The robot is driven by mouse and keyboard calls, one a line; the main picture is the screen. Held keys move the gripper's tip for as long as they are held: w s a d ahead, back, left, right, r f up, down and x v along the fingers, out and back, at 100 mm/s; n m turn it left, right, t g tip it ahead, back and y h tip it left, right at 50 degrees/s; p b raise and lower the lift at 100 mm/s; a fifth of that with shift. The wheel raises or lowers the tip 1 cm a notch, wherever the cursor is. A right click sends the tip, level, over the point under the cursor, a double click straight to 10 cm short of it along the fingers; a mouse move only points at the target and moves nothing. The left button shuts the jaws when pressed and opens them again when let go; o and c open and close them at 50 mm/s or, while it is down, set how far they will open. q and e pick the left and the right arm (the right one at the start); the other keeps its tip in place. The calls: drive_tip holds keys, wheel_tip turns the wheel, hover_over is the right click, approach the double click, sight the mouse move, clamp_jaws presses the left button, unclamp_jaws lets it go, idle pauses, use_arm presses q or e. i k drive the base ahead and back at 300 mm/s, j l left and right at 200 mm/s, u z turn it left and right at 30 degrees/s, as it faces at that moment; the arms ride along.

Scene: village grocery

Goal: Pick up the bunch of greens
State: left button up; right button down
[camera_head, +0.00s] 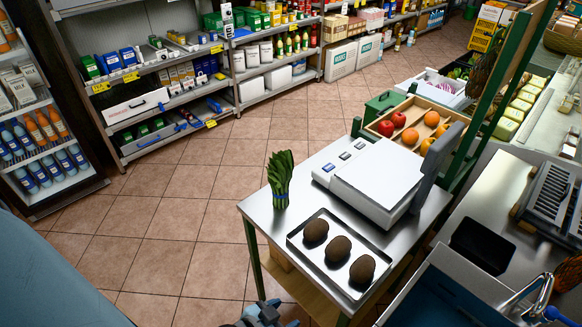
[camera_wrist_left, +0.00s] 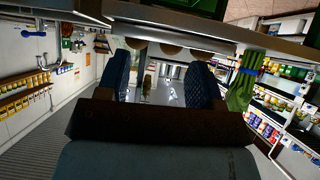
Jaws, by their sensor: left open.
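The bunch of greens (camera_head: 280,178) stands upright on the left side of the steel table (camera_head: 262,212), with a blue band around its lower part. My left gripper (camera_head: 262,314) shows only partly at the bottom edge of the head view, in front of the table and apart from the greens. In the left wrist view, which looks upside down, its two fingers (camera_wrist_left: 163,82) are spread with nothing between them. The greens (camera_wrist_left: 242,88) show there to the right of the fingers. My right gripper is not in view.
A tray (camera_head: 292,243) with three dark brown oval items lies right of the greens. A white scale (camera_head: 375,178) stands behind the tray. A wooden crate of fruit (camera_head: 376,126) is beyond it. Tiled floor (camera_head: 165,215) is clear left of the table.

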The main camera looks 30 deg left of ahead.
sight(281, 169)
drive_tip(key=u, duration=1.1)
